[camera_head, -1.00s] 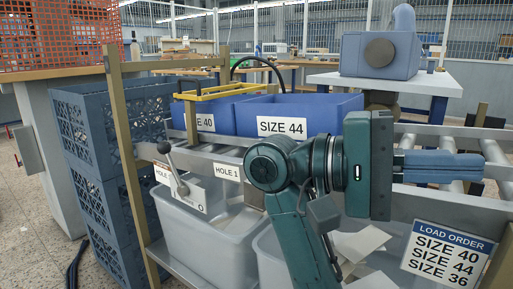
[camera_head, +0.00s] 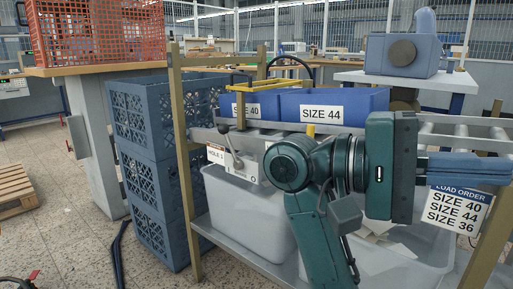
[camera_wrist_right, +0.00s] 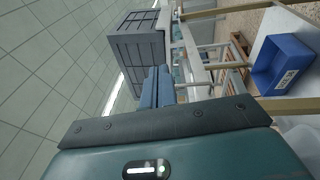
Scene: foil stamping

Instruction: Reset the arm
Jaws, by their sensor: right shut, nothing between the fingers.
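My right arm, teal, rises in front of the rack in the camera_head view, with its wrist turned sideways. My right gripper (camera_head: 470,168) points to the right, its blue fingers together and empty. The fingers also show in the right wrist view (camera_wrist_right: 157,88), side by side with nothing between them. The gripper is in front of the roller rack's right part, just above the load order sign (camera_head: 456,208), whose top edge it overlaps. My left gripper is not in view.
Blue bins labelled SIZE 40 (camera_head: 243,99) and SIZE 44 (camera_head: 345,97) stand on the rack. Grey tubs (camera_head: 245,213) sit below. Stacked blue crates (camera_head: 150,185) and an orange crate (camera_head: 97,34) are left. A blue machine (camera_head: 402,54) stands behind.

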